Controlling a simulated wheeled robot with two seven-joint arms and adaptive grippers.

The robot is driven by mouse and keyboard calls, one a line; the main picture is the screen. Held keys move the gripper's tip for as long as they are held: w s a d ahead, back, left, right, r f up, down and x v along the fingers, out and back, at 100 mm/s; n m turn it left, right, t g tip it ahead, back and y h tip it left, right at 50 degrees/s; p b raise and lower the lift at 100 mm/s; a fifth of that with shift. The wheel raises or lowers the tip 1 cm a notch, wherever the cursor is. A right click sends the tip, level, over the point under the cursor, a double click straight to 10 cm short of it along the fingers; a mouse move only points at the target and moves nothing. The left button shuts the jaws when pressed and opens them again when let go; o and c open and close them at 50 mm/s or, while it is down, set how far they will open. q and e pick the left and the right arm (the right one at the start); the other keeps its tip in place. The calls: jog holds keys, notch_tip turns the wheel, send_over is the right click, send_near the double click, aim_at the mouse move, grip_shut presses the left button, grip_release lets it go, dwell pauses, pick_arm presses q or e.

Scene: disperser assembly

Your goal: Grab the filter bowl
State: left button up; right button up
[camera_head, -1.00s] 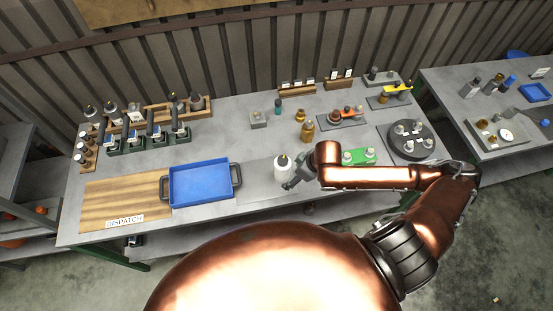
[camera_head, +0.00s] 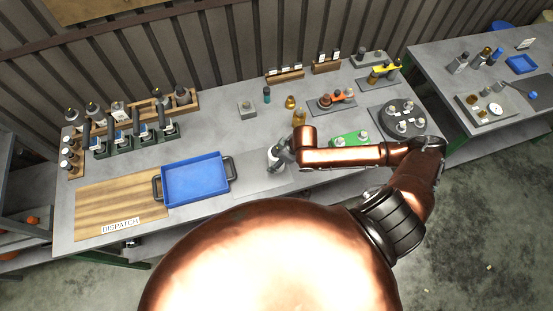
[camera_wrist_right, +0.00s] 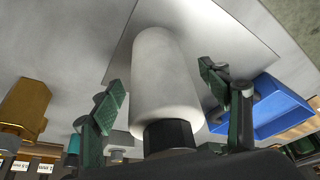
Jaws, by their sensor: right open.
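A white cylinder with a dark collar, which I take for the filter bowl, stands on a pale plate at the front of the bench in the head view (camera_head: 272,160). In the right wrist view the white cylinder (camera_wrist_right: 165,80) fills the space between the two green-padded fingers. My right gripper (camera_wrist_right: 161,92) is open, with one finger on each side of it and visible gaps. In the head view my right gripper (camera_head: 284,153) partly covers the cylinder from the right. My left gripper is not in view.
A blue tray (camera_head: 228,185) with dark handles lies left of the cylinder. An amber bottle (camera_head: 300,118) stands just behind my right gripper, and a green block (camera_head: 349,139) lies to the right. A dark round turntable (camera_head: 403,127) is farther right.

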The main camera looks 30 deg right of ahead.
jog(key=shift+w+a+f, duration=0.1)
jog(key=shift+f, duration=0.3)
grip_shut()
jog(key=shift+r, duration=0.1)
dwell(0.8)
